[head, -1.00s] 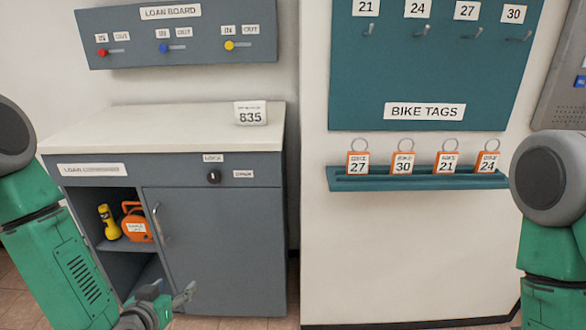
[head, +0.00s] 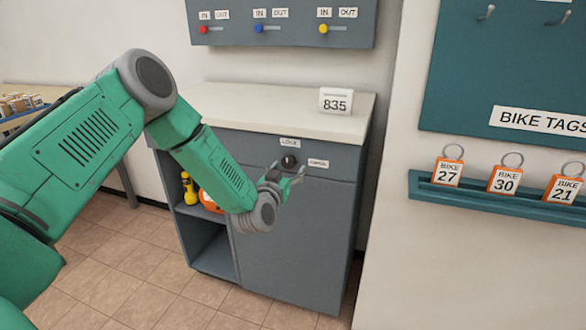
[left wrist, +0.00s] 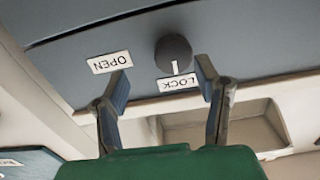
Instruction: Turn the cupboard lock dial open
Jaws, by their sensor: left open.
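The dark round lock dial (head: 289,160) sits on the front of the grey cupboard (head: 300,245), below the worktop. In the left wrist view, which is upside down, the white mark on the dial (left wrist: 174,55) points at the LOCK label (left wrist: 179,83). The OPEN label (left wrist: 110,62) is beside it. My left gripper (head: 290,170) is open and empty just in front of the dial, slightly below it in the head view. Its fingers (left wrist: 162,82) are spread, with the dial beyond them, nearer the finger by LOCK. Contact does not show. My right gripper is out of view.
An 835 sign (head: 335,101) stands on the worktop (head: 250,108). A teal tag shelf (head: 425,190) juts out at right.

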